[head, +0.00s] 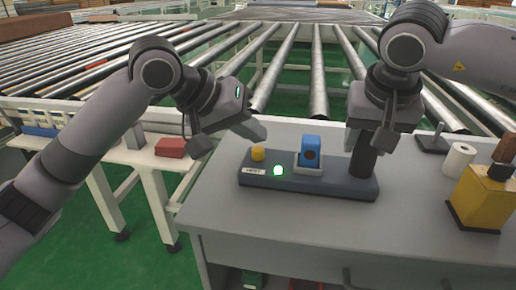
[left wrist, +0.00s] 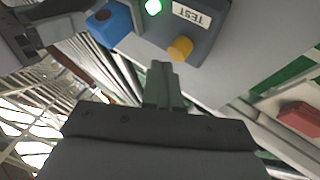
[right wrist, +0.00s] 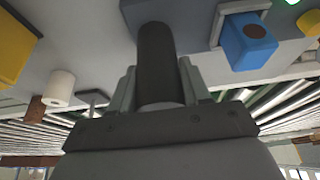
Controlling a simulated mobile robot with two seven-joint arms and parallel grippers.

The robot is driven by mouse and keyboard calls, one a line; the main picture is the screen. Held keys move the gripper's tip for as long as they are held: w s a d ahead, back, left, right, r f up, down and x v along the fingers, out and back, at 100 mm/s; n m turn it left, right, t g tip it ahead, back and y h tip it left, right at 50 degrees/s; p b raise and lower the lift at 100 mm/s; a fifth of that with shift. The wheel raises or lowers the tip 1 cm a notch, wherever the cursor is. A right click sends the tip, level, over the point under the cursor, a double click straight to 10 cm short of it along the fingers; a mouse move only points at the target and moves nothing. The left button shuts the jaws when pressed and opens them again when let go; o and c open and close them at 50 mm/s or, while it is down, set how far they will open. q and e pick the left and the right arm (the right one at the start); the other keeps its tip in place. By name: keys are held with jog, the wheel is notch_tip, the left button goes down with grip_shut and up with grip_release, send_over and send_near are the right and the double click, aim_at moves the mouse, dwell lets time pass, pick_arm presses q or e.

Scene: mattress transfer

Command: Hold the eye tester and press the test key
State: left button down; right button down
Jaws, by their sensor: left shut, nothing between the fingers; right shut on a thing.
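The eye tester (head: 330,186) is a dark grey base on the grey table, with a blue block (head: 311,146) in a light holder, a lit green lamp (head: 278,170), a TEST label and a yellow key (head: 258,153). The yellow key also shows in the left wrist view (left wrist: 180,48). A black upright handle (head: 362,160) rises at the tester's right end. My right gripper (right wrist: 158,85) is shut around this handle. My left gripper (head: 258,131) is shut and empty, a little above and behind the yellow key, apart from it.
To the right on the table stand a white roll (head: 459,160), a yellow container (head: 483,195) and a dark stand (head: 433,140). Roller conveyors (head: 318,85) lie behind the table. A red box (head: 170,147) lies to the left. The table's front is clear.

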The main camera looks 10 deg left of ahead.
pick_arm(q)
jog(key=shift+r, duration=0.15)
pick_arm(e)
jog(key=shift+r, duration=0.1)
pick_arm(q)
jog(key=shift+r, duration=2.45)
pick_arm(e)
jog(key=shift+c, duration=2.2)
grip_release()
